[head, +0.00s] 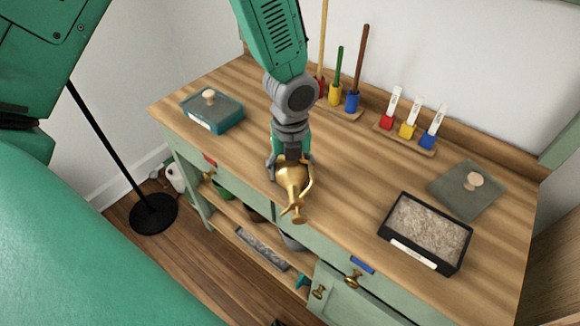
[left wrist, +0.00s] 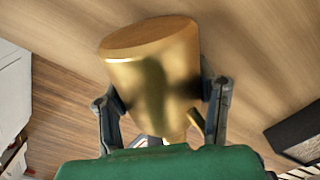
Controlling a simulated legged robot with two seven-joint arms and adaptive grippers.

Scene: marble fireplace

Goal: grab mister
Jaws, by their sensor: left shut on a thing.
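The mister is a shiny brass bottle (head: 292,178) with a handle and spout. My left gripper (head: 290,165) is shut around its body, at the front edge of the wooden table. In the left wrist view the brass mister (left wrist: 155,75) lies between the two grey fingers of the left gripper (left wrist: 163,105), its flat round base toward the top of the picture. In the head view its spout end points down and toward the front. I cannot tell whether it touches the table. My right gripper is not in view.
On the wooden table (head: 350,165) stand a lidded teal box (head: 212,115), a black tray of grainy matter (head: 425,235), a grey lid (head: 466,190), colored holders with sticks (head: 335,95) and a rack of colored tubes (head: 408,130). A black stand base (head: 153,214) is on the floor.

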